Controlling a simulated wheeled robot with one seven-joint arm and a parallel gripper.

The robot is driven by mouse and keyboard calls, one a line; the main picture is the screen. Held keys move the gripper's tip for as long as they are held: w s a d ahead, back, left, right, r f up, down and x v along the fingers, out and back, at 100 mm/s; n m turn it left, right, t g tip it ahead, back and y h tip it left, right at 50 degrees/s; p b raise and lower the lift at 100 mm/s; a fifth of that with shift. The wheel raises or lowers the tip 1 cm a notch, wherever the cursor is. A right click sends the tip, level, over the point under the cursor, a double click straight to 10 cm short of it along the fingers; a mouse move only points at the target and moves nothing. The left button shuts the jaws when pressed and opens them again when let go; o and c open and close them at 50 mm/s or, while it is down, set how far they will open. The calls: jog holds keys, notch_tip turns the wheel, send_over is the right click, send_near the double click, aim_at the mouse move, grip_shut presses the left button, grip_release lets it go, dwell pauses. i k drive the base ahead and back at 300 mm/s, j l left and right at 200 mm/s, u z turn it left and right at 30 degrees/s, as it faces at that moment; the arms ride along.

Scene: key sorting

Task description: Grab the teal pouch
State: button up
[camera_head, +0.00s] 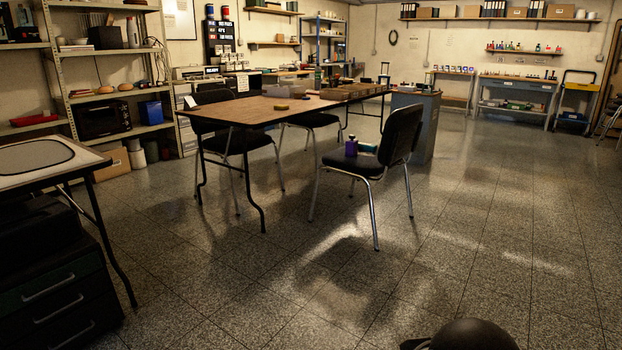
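A small teal item (367,147) lies on the seat of the black chair (342,163) in the middle of the room, close to the backrest. It looks like the teal pouch, but it is too small to be sure. A small purple object (351,148) stands on the same seat, just left of it. My gripper is not in view. A dark rounded shape at the bottom edge appears to be part of my own arm, far from the chair.
A wooden table (235,108) with trays (345,92) stands behind the chair, with more black chairs around it. A grey cabinet (424,125) stands behind the chair on the right. A drawer unit (60,290) is at the lower left. The tiled floor (330,290) before the chair is clear.

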aim_at(362, 146)
jog(key=i, duration=2.8)
jog(key=i+z, duration=0.2)
jog(key=i, duration=0.3)
jog(key=i+j+z, duration=0.2)
jog(key=i, duration=0.3)
jog(key=i+j+z, duration=0.2)
jog(key=i, duration=0.3)
jog(key=i+j+z, duration=0.15)
jog(key=i+j, duration=0.15)
jog(key=i, duration=0.15)
jog(key=i+j, duration=0.1)
jog(key=i, duration=0.45)
